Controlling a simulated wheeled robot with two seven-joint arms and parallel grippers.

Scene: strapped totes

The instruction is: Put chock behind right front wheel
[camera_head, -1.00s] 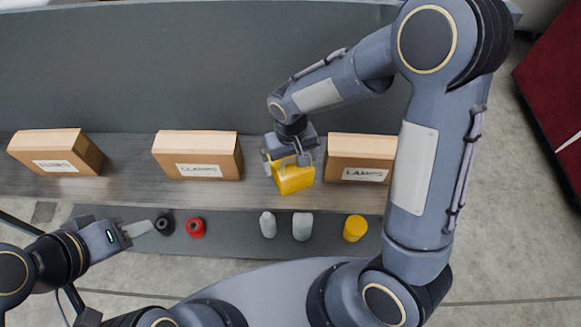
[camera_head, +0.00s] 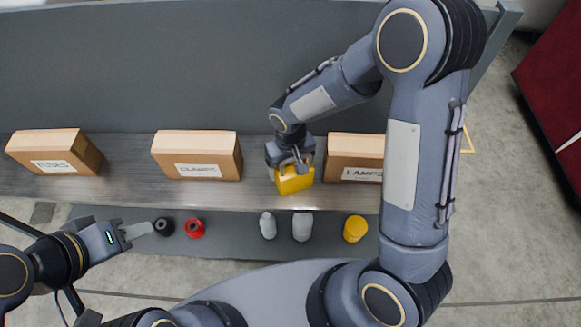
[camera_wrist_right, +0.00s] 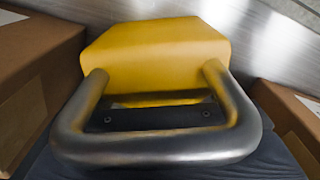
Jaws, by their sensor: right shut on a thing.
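The yellow chock (camera_head: 295,181) has a dark metal loop handle and is over the grey-brown shelf between two cardboard boxes. It fills the middle of the right wrist view (camera_wrist_right: 155,60), with its handle in front. My right gripper (camera_head: 294,162) is at the handle and shut on it; the fingertips are hard to see. I cannot tell whether the chock touches the shelf. My left gripper (camera_head: 126,234) is at the lower left, away from the chock, beside a pale piece; its jaw state is unclear. I see no wheel.
Boxes labelled FUSES (camera_head: 55,152), CLAMPS (camera_head: 197,155) and LAMPS (camera_head: 353,157) stand on the shelf. A lower dark strip holds black (camera_head: 164,227), red (camera_head: 195,228), grey (camera_head: 302,227) and yellow (camera_head: 355,229) small parts. A dark red object (camera_head: 550,85) stands at right.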

